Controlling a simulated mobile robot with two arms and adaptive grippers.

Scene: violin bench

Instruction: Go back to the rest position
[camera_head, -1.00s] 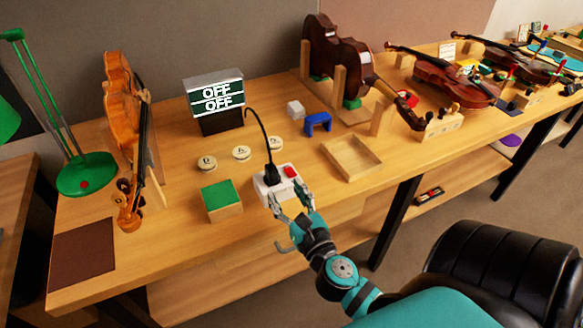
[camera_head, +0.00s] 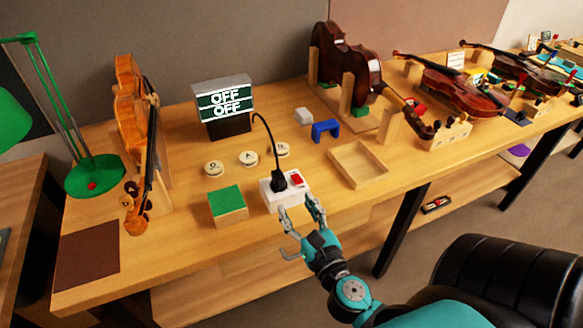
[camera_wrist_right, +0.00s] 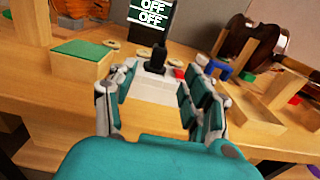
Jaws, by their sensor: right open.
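My right gripper (camera_head: 302,220) is open and empty. The block has a red switch (camera_head: 297,179) and a black plug (camera_head: 279,181) with a cord arching up behind. In the wrist view, the open fingers (camera_wrist_right: 158,90) frame the white block (camera_wrist_right: 155,86) and its black plug (camera_wrist_right: 156,60). The display box (camera_head: 223,101) at the back reads OFF on two lines. My left gripper is not in view.
A green-topped block (camera_head: 227,203) stands left of the power block, and an empty wooden tray (camera_head: 359,164) to its right.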

